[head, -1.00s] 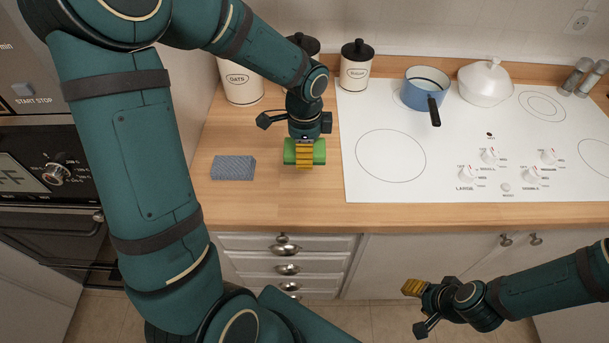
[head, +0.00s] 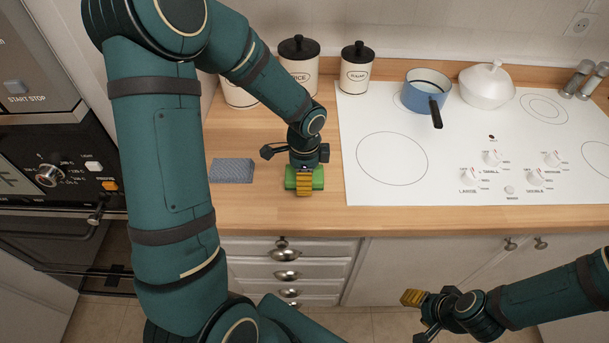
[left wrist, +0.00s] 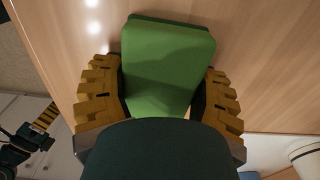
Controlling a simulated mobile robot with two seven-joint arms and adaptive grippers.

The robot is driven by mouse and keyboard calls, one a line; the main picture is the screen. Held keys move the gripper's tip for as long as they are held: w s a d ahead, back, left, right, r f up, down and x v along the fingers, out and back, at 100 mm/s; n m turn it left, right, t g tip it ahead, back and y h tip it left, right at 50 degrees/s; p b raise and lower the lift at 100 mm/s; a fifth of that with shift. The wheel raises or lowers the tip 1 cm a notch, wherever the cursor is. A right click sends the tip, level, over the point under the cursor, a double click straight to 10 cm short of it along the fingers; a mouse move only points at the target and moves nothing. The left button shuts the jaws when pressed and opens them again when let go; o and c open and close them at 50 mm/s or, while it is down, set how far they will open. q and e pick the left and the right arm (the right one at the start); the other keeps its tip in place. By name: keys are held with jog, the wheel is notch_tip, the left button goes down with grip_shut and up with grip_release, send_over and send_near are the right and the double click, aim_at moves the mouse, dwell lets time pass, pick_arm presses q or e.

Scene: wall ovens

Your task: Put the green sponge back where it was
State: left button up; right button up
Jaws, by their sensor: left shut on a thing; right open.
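The green sponge (head: 318,178) is at the wooden counter, left of the white cooktop. In the left wrist view the green sponge (left wrist: 165,62) sits between the two yellow fingers. My left gripper (head: 304,185) points down and is shut on it, hiding its middle in the head view. Whether the sponge touches the counter I cannot tell. My right gripper (head: 412,298) is open and empty, in front of the lower cabinets.
The white cooktop (head: 390,160) carries a blue pan (head: 424,98) and a white lidded pot (head: 487,86). Canisters (head: 355,72) stand at the back of the wooden counter (head: 270,215). The counter's front strip is bare. An oven (head: 50,170) is at the left.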

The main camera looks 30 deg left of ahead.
pick_arm(q)
jog(key=o, duration=1.3)
jog(key=shift+f, duration=0.1)
jog(key=shift+r, duration=0.4)
notch_tip(320, 180, up, 12)
jog(key=p, duration=0.2)
jog(key=shift+f+p, duration=0.25)
jog(key=shift+p, duration=0.05)
